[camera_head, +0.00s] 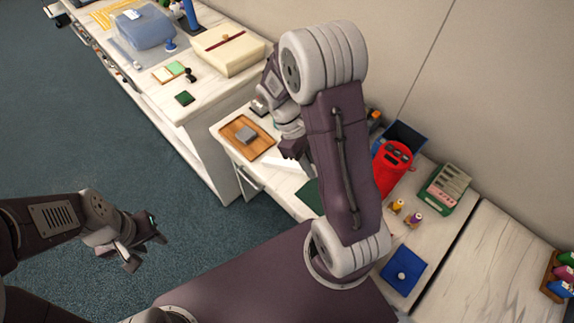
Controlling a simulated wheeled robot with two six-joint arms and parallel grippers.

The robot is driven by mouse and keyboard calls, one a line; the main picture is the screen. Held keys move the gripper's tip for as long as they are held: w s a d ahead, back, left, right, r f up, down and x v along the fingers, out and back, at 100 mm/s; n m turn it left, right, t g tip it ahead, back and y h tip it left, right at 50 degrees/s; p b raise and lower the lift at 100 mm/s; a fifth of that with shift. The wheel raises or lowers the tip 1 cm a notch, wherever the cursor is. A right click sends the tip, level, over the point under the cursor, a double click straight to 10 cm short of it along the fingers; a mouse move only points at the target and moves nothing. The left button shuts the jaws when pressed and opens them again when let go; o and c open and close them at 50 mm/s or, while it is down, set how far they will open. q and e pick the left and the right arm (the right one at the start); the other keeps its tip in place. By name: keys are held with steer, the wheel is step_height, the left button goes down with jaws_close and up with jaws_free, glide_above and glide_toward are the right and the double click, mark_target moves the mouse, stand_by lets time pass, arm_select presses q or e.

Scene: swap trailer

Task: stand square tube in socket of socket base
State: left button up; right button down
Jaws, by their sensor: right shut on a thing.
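My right gripper (292,148) is over the low white counter, partly behind my own arm. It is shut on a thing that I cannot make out. I cannot pick out the square tube for sure. I cannot tell for sure which thing is the socket base. A grey block (246,135) lies on a wooden board (233,128) on the counter, left of my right gripper. My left gripper (145,247) is open and empty above the blue floor, away from the counters.
A red container (391,167), a blue bin (405,135), a green rack (446,188), small bottles (397,206) and a blue square piece with a knob (403,277) stand at right. A cream box (228,50) and a clear blue box (146,28) stand on the far-left counter.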

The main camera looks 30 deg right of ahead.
steer(key=d+r+n+t+h, duration=0.1)
steer(key=d+r+n+h, duration=0.55)
steer(key=d+r, duration=0.3)
steer(key=w+a+r+n+t+h+p, duration=0.1)
steer(key=w+r+n+t+h, duration=0.2)
steer(key=w, duration=0.3)
steer(key=w+a+r+n+t+h+p, duration=0.1)
steer(key=w+r+n+t+h, duration=0.3)
steer(key=w+n+t+h, duration=0.1)
steer(key=shift+w+n+t, duration=0.55)
steer(key=shift+w+t, duration=0.15)
steer(key=shift+w, duration=0.35)
step_height(320, 180, down, 5)
steer(key=b, duration=0.4)
